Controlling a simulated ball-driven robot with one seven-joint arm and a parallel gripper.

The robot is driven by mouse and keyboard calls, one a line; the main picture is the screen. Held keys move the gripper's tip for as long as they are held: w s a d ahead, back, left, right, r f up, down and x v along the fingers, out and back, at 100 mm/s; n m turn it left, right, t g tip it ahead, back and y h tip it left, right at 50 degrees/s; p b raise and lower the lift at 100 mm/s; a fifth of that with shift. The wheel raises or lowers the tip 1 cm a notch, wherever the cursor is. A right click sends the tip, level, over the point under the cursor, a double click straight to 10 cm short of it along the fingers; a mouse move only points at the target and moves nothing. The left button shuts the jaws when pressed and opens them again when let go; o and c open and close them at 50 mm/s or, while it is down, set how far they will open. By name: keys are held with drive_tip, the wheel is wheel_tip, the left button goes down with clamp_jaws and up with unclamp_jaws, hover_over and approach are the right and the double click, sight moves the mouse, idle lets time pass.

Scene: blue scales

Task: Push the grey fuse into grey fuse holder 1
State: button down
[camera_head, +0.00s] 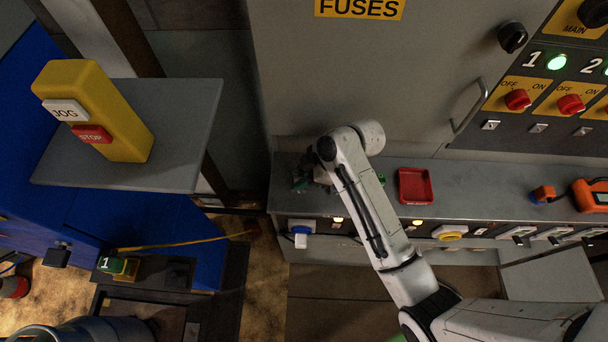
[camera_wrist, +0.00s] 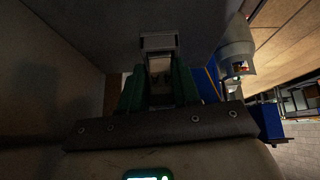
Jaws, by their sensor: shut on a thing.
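My gripper (camera_head: 308,182) is over the left end of the grey counter in the head view, partly hidden by my own arm. In the wrist view its two green fingers (camera_wrist: 160,85) are shut on a pale grey piece (camera_wrist: 160,66), which looks like the grey fuse. A lighter grey end (camera_wrist: 158,41) of it shows beyond the fingertips, close to a grey surface. The fuse cannot be made out in the head view. I cannot pick out grey fuse holder 1 in either view, nor tell whether the fuse touches it.
The grey counter (camera_head: 388,176) runs along the cabinet (camera_head: 340,70) with its FUSES sign. A red tray (camera_head: 415,186) lies right of my arm. A yellow JOG/STOP box (camera_head: 120,125) stands on a shelf at left. An orange device (camera_head: 590,195) lies far right.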

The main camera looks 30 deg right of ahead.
drive_tip(key=c, duration=0.9)
unclamp_jaws()
drive_tip(key=f, duration=0.2)
drive_tip(key=shift+s+f, duration=0.3)
drive_tip(key=shift+o, duration=0.8)
drive_tip(key=shift+s+a+g, duration=0.1)
drive_tip(key=shift+a+g, duration=0.05)
drive_tip(key=shift+g, duration=0.15)
drive_tip(key=w+v, duration=0.1)
drive_tip(key=v, duration=1.2)
drive_tip(key=shift+w+a+r+t+b, duration=0.15)
drive_tip(key=shift+w+r+t+b, duration=0.15)
drive_tip(key=shift+t, duration=0.1)
